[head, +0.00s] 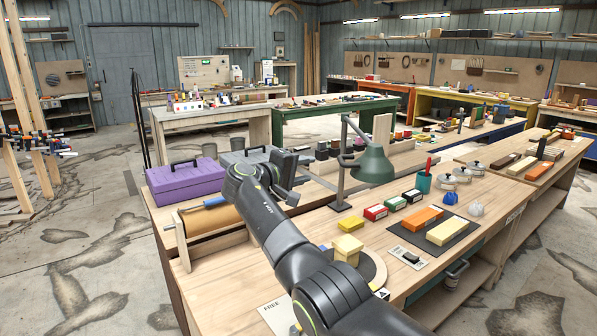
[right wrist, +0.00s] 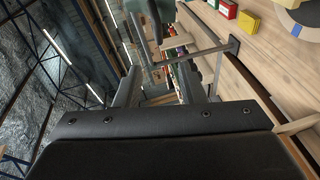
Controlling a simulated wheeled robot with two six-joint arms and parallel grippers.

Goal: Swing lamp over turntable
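The green lamp (head: 372,166) stands on the workbench, its shade hanging to the right of a dark upright post (head: 343,165). In the right wrist view the post (right wrist: 219,62) lies sideways, beyond the fingers. The round turntable (head: 376,268) is on the bench nearer me, partly hidden by my right arm, with a pale yellow block (head: 346,250) on or over it. The lamp shade is beyond the turntable, not over it. My right gripper (head: 292,180) is left of the post; its fingers (right wrist: 158,88) are apart with nothing clearly between them. My left gripper is out of view.
A purple toolbox (head: 186,180) and a roll in a wooden stand (head: 212,222) are at the bench's left. Red and green boxes (head: 376,213), a green cup (head: 424,182) and orange and yellow blocks (head: 447,231) are right of the lamp. Bare wood lies at the front left.

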